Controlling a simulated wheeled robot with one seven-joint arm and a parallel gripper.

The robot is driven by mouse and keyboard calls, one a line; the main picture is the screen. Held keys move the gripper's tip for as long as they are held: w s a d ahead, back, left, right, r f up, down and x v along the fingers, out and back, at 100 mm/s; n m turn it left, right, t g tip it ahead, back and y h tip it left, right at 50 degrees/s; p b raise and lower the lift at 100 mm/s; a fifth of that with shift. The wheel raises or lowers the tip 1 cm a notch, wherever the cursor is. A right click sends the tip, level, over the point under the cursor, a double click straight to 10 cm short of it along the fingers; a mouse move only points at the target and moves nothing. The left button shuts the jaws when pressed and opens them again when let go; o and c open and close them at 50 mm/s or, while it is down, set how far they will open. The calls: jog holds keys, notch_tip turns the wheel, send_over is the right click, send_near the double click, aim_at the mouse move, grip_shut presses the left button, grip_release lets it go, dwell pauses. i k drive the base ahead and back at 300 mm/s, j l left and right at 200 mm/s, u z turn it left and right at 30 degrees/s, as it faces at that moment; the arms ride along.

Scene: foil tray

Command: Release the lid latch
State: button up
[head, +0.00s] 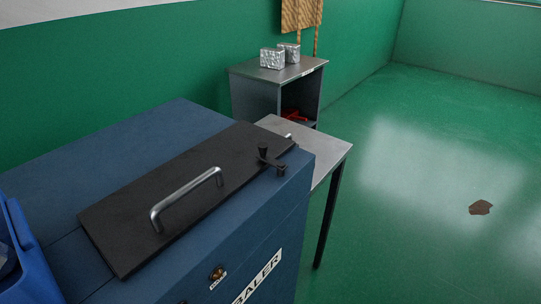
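The lid (125,220) is a flat black panel on top of the blue baler (150,135). It looks shut, lying along the top. A silver bar handle (186,199) stands on the lid. The lid latch (268,160) is a small black lever with a knob, at the lid's right end near the baler's front edge. I cannot tell for sure whether it is engaged. My gripper is not in view.
A grey side table (318,145) stands against the baler's right end. Behind it, a cabinet (255,75) carries two foil blocks (272,58). A blue bin (18,255) is at the lower left. Open green floor (420,190) with a brown scrap (480,208) lies right.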

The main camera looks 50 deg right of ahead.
aim_at(281, 167)
jog(key=j+z, duration=0.1)
jog(key=z, duration=0.3)
jog(key=i+j+z, duration=0.1)
jog(key=z, duration=0.35)
jog(key=j+z, duration=0.15)
jog(key=z, duration=0.25)
jog(key=i+j+z, duration=0.1)
jog(key=z, duration=0.3)
jog(key=k+j+u, duration=0.1)
jog(key=j, duration=0.2)
jog(key=l+z, duration=0.1)
jog(key=i+l, duration=0.05)
jog(key=l, duration=0.05)
